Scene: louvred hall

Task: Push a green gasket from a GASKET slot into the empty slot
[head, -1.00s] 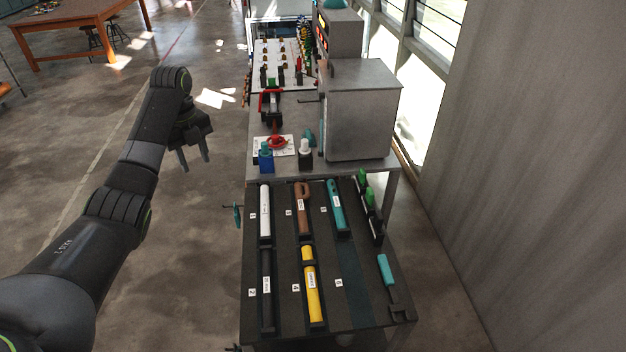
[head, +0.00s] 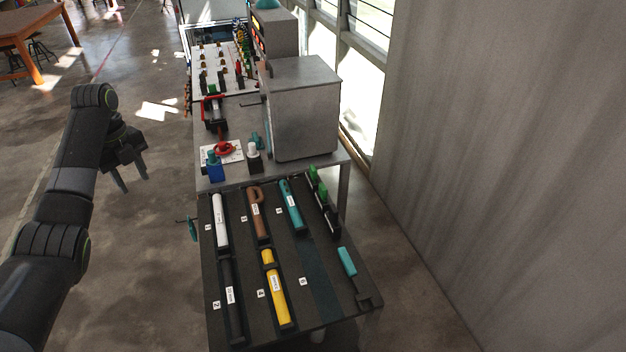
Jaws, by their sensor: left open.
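A dark board (head: 292,318) in front of the bench holds labelled tubes in numbered slots. The white tube (head: 219,220), brown tube (head: 257,215), teal tube (head: 290,207), black tube (head: 231,300) and yellow tube (head: 275,290) lie in slots. The slot by the front-right label is empty, a bare bluish strip (head: 322,280). Green pieces (head: 322,192) stand in a black holder at the board's back right; I cannot tell if they are gaskets. The label words are too small to read. My left gripper (head: 134,185) is open and empty, pointing down over the floor, left of the board.
A grey box (head: 303,110) stands on the bench behind the board. A blue bottle (head: 214,168) and a black-and-white bottle (head: 254,158) stand near the bench edge. A teal-handled tool (head: 347,262) lies at the board's right. A wall (head: 450,150) rises to the right.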

